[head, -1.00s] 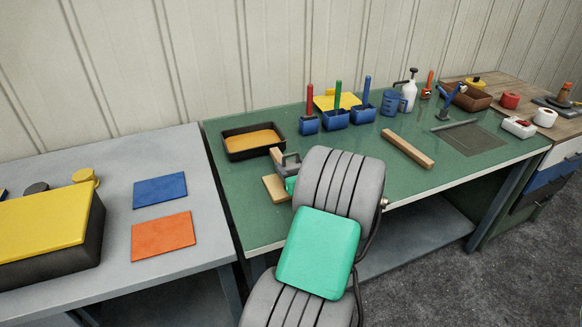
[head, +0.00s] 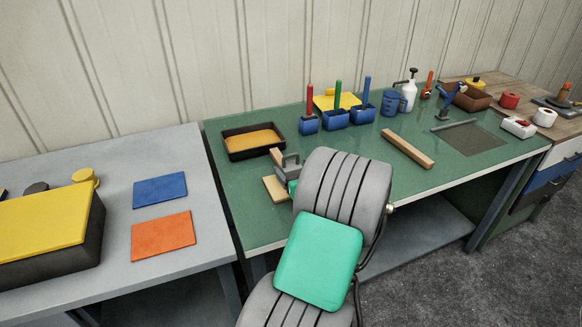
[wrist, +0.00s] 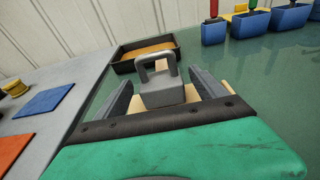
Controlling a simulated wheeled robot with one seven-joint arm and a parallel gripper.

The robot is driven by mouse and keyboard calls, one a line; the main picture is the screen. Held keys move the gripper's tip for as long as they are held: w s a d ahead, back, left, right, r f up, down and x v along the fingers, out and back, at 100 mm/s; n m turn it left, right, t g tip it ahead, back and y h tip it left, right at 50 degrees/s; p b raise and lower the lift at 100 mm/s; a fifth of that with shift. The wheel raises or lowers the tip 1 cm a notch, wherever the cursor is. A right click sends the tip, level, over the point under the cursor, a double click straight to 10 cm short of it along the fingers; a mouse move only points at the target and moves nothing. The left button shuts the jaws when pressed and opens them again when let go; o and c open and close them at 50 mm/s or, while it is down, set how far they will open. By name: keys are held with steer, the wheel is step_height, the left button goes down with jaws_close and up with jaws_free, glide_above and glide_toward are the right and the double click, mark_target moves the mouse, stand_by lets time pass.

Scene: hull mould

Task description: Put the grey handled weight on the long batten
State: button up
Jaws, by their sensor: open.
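The grey handled weight (wrist: 161,92) is a block with a loop handle on top. In the wrist view it stands upright between the two fingers of my gripper (wrist: 160,85), which is open around it. Whether either finger touches it I cannot tell. In the head view the weight (head: 290,161) shows just left of my arm, on or beside a pale wooden piece (head: 274,188); my arm hides part of it and most of the gripper. The long batten (head: 408,149) is a pale wooden bar lying on the green bench to the right of my arm, its top clear.
A black tray with orange filling (head: 253,141) sits behind the weight. Blue bins (head: 335,118) with upright handles stand behind the batten, near a blue jug (head: 391,102) and a white bottle (head: 409,96). Bare green bench lies between the weight and the batten.

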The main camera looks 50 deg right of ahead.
steer(key=v, duration=0.9)
steer(key=shift+s+a, duration=0.2)
steer(key=shift+s, duration=0.1)
